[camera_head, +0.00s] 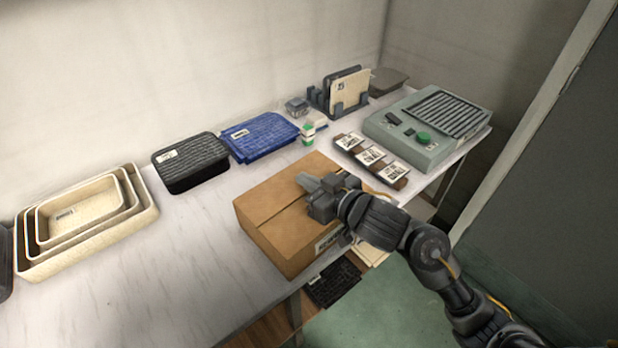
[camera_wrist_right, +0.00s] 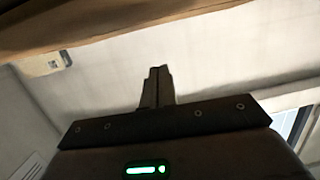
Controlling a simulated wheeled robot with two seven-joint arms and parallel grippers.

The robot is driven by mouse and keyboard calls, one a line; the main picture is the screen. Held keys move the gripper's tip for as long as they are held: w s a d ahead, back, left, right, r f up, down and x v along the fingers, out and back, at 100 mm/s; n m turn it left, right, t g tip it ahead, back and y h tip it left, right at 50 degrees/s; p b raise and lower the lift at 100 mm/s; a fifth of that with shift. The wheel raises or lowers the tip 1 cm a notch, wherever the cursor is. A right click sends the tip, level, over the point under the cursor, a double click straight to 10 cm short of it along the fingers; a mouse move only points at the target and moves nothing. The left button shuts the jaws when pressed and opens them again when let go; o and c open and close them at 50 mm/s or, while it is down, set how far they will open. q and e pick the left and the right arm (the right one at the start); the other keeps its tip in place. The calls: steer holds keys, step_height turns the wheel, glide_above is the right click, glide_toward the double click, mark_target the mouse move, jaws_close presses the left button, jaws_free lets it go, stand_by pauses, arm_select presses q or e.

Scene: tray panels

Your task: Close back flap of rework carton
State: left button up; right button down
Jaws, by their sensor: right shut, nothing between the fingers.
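The brown rework carton (camera_head: 273,243) stands on the table near its front edge. Its top looks flat, with a seam running across it, and the back flap (camera_head: 268,191) appears to lie level on the far-left side of that seam. My right gripper (camera_head: 306,181) is shut and empty over the carton's top, and hides part of it. I cannot tell if it touches the cardboard. In the right wrist view the shut fingers (camera_wrist_right: 157,86) point toward a brown cardboard edge (camera_wrist_right: 110,28). My left gripper is not in view.
Nested cream trays (camera_head: 140,207), a black tray (camera_head: 190,163) and a blue tray (camera_head: 262,135) line the wall. Labelled brown strips (camera_head: 371,158) and a green-grey machine (camera_head: 425,140) stand right of the carton. The tabletop left of the carton is clear.

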steer(key=p+v, duration=0.1)
steer(key=v, duration=0.8)
steer(key=shift+s+d, duration=0.25)
steer(key=shift+d, duration=0.05)
